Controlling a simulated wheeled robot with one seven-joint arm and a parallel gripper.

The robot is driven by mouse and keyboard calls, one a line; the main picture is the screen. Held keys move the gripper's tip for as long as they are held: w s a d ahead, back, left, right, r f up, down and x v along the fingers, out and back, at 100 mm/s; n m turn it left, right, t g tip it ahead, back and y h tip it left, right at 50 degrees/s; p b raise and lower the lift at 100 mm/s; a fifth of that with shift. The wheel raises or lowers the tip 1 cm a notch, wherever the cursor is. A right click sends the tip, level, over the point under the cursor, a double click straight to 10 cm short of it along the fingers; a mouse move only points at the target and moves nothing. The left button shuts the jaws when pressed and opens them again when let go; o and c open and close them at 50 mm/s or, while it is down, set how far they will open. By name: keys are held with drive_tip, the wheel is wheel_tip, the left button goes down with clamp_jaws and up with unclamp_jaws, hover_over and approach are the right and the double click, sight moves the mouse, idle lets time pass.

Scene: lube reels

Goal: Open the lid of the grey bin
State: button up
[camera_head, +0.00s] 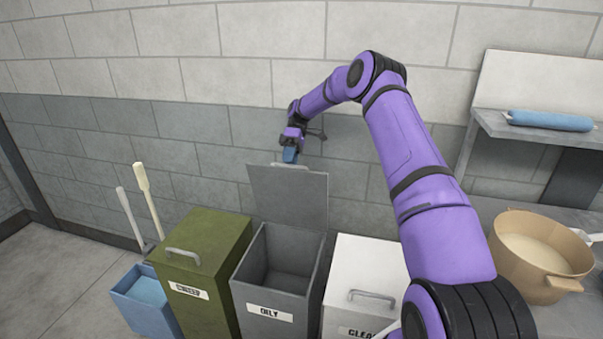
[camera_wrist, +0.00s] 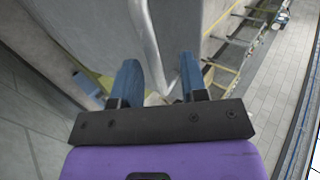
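The grey bin (camera_head: 276,293), labelled OILY, stands between a green bin and a white bin. Its lid (camera_head: 290,192) is raised and stands about upright at the back edge, so the empty-looking inside shows. My gripper (camera_head: 290,155) is at the top edge of the raised lid in the head view. In the wrist view my gripper (camera_wrist: 159,72) has its two blue fingers apart. The lid's bar handle (camera_wrist: 149,45) runs down toward the gap between them; I cannot tell whether it touches a finger.
The green bin (camera_head: 203,262) and the white bin (camera_head: 365,270) are closed. A blue bucket (camera_head: 146,295) with long handles beside it stands at left. A tan pot (camera_head: 540,258) sits on the counter at right. A block wall (camera_head: 200,120) is close behind the lid.

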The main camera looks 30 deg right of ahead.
drive_tip(key=s+a+r, duration=0.1)
drive_tip(key=s, duration=0.7)
drive_tip(key=s+a+r, duration=0.1)
drive_tip(key=s+a, duration=0.1)
drive_tip(key=s, duration=0.5)
drive_tip(key=shift+s+a+r, duration=0.15)
drive_tip(key=shift+s+r, duration=0.2)
drive_tip(key=shift+r, duration=0.05)
